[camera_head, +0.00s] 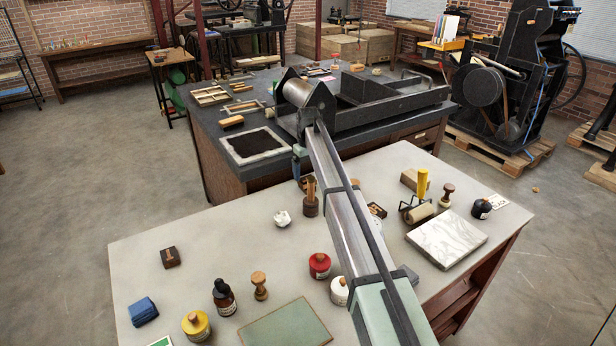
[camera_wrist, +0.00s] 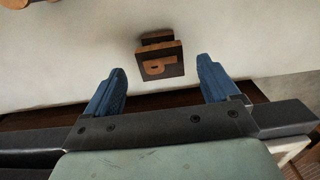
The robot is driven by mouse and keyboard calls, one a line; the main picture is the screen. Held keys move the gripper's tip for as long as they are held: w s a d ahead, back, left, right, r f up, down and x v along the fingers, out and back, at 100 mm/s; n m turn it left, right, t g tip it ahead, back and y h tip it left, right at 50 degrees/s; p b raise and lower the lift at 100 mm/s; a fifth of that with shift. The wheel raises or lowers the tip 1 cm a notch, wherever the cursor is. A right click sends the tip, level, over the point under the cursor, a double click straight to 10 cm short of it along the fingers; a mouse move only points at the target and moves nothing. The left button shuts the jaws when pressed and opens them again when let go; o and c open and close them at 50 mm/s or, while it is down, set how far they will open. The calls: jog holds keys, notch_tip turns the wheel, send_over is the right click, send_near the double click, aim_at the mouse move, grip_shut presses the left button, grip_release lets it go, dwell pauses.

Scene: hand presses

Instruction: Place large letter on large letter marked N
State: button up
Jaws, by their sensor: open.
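My gripper (camera_wrist: 160,65) is open, its two blue fingers on either side of a dark wooden letter block (camera_wrist: 174,67) in the wrist view. The block is just past the fingertips, with no visible contact. Its face carries a raised, lighter letter, seen turned, like a P or d. More wood shows behind it; I cannot tell if it is a separate piece. In the head view a letter block (camera_head: 170,257) lies alone at the left of the table. Another dark block (camera_head: 376,210) is partly behind my arm. I cannot read an N on any block.
Bottles, a red jar (camera_head: 319,265), a yellow jar (camera_head: 195,325) and a blue cloth (camera_head: 143,311) are in front. A roller (camera_head: 417,213) and white slab (camera_head: 446,240) lie right. The left-centre is clear.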

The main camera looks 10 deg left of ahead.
notch_tip(320, 180, up, 9)
jog(key=shift+r, duration=0.15)
